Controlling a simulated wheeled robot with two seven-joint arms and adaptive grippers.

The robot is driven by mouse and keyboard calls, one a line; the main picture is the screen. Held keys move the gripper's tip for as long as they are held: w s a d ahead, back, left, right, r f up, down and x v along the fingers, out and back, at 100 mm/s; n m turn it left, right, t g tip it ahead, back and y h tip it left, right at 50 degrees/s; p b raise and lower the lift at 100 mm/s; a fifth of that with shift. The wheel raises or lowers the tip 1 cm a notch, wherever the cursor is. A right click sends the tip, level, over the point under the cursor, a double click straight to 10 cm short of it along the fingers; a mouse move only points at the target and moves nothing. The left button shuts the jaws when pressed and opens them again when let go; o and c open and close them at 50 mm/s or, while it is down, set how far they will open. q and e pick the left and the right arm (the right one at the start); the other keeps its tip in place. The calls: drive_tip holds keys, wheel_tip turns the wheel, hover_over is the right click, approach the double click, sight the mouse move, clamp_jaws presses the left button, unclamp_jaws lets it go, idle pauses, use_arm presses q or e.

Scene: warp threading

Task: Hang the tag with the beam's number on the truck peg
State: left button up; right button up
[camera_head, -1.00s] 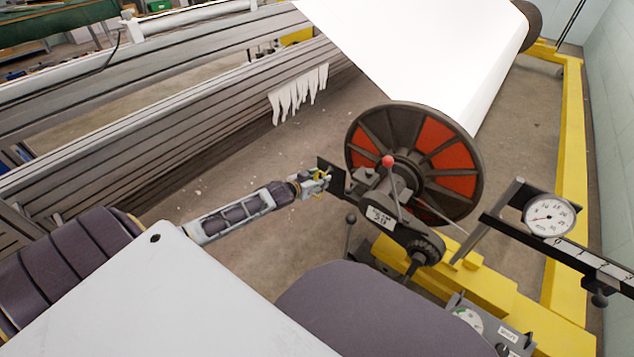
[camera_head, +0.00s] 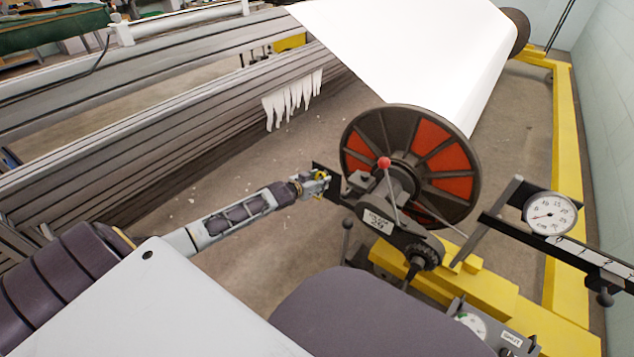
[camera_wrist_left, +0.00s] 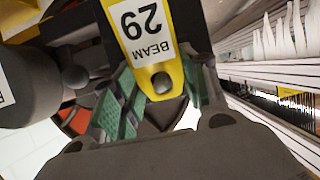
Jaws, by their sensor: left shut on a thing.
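The tag (camera_wrist_left: 143,35) is yellow with a white label reading BEAM 29, upside down in the left wrist view. My left gripper (camera_wrist_left: 160,92) is shut on its end, with green pads on either side and a dark round spot on the yellow between them. In the head view the left gripper (camera_head: 315,184) is beside the dark plate (camera_head: 327,180) on the near side of the beam truck's end. The truck arm (camera_head: 410,240) carries a white plate (camera_head: 378,221) reading 29. I cannot make out the peg, or whether the tag touches it. My right gripper is out of view.
The beam flange (camera_head: 450,160) with red panels and a red-knobbed lever (camera_head: 384,163) stand just right of the gripper. A dial gauge (camera_head: 550,213) is further right above the yellow frame (camera_head: 565,190). Grey rails (camera_head: 150,135) run at left. Open floor (camera_head: 260,165) lies between.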

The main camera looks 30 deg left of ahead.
use_arm(q)
drive_tip(key=shift+w+f, duration=0.25)
drive_tip(key=shift+f, duration=0.05)
idle(0.6)
drive_tip(key=o, duration=0.9)
drive_tip(key=shift+o, duration=0.2)
drive_tip(key=shift+s, duration=0.1)
drive_tip(key=v, duration=1.1)
drive_tip(key=shift+s+r, duration=0.2)
drive_tip(key=shift+s, duration=0.15)
